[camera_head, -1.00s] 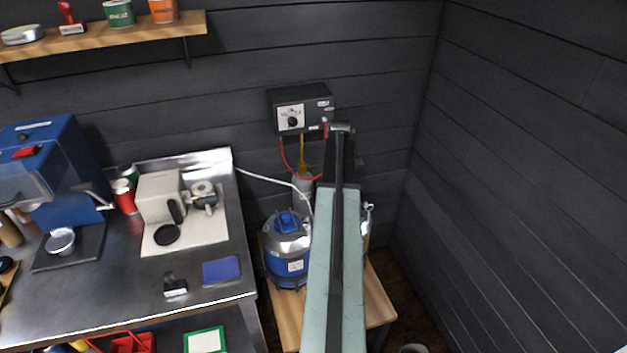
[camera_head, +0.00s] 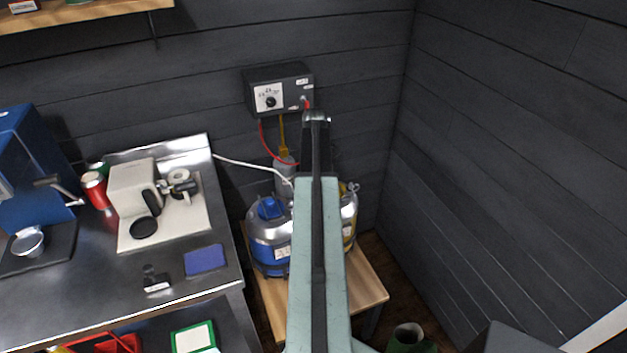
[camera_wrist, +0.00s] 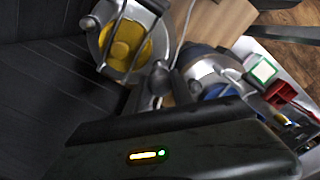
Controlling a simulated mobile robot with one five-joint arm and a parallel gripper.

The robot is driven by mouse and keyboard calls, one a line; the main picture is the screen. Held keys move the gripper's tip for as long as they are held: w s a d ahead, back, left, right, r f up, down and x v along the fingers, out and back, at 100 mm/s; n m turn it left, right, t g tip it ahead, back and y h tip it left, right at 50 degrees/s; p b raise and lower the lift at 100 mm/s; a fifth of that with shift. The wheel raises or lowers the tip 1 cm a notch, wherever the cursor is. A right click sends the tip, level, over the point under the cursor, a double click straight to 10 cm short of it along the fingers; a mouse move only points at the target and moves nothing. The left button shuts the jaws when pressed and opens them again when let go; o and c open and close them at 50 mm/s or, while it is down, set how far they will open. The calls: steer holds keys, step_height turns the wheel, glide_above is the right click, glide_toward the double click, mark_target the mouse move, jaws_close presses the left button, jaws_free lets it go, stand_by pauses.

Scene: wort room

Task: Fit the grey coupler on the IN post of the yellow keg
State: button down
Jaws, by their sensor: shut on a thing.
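The yellow keg (camera_wrist: 125,45) shows from above in the wrist view, with a yellow top, silver shoulder and handle bars. In the head view only a slice of it (camera_head: 349,215) shows, right of my arm. My gripper (camera_wrist: 146,100) is shut in the wrist view, behind its dark body with a lit strip. What looks like the grey coupler (camera_wrist: 159,77) sticks out of it beside the keg's rim. Most of the coupler is hidden, and I cannot tell whether it touches a post. I cannot make out which post is IN. My arm hides the jaws in the head view.
The blue keg (camera_head: 270,235) stands left of the yellow one on a wooden stand (camera_head: 370,287). A black control box (camera_head: 279,89) with red and yellow lines hangs on the wall behind. A steel counter (camera_head: 105,290) stands at the left.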

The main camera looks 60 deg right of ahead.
steer(key=shift+f, duration=0.1)
stand_by(0.3)
steer(key=shift+f+b, duration=0.3)
steer(key=shift+f, duration=0.1)
stand_by(0.6)
steer(key=shift+f+b, duration=0.7)
steer(key=shift+b, duration=0.15)
steer(key=shift+f+b, duration=0.45)
stand_by(0.5)
steer(key=c, duration=1)
jaws_free()
